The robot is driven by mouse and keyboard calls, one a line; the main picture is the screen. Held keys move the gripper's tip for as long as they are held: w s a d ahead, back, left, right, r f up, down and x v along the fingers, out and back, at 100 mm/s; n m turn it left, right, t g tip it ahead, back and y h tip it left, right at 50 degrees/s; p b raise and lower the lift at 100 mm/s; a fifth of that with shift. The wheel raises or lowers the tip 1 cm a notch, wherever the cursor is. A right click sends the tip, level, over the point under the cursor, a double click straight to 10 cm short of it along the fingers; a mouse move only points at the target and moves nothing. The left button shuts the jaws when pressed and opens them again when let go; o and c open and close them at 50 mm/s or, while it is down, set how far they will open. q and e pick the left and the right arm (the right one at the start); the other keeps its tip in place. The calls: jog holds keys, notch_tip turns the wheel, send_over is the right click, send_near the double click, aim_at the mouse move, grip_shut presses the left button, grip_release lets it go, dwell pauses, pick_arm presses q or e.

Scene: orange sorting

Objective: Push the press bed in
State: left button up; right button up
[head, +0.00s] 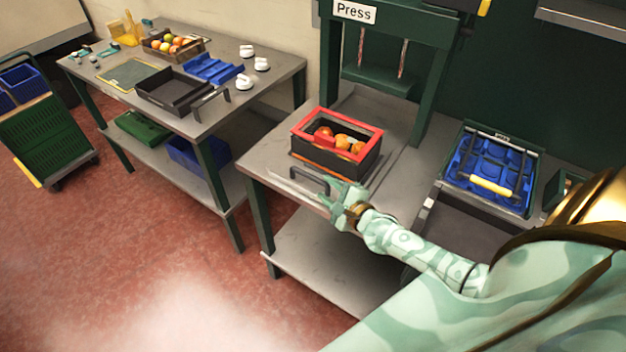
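The press (429,91) is a dark green frame with a white "Press" sign, standing on a grey bench at the centre. The press bed (284,178) is a flat grey plate that sticks out in front of the press frame, with a dark handle (308,177) on its front side. A black crate with a red rim (318,160) sits on the bed and holds several orange and red fruits. My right gripper (337,191) is at the right end of the handle. Whether its fingers close around the handle is unclear. My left gripper is not in view.
The left bench (262,88) carries a dark empty tray (172,92), a fruit box (172,45) and white items. A green cart (42,135) stands far left. The red floor between is clear.

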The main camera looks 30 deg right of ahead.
aim_at(318, 182)
jog(key=b+x, duration=0.1)
jog(key=x, duration=0.6)
jog(key=shift+f+b, duration=0.1)
jog(key=shift+b, duration=0.25)
grip_shut()
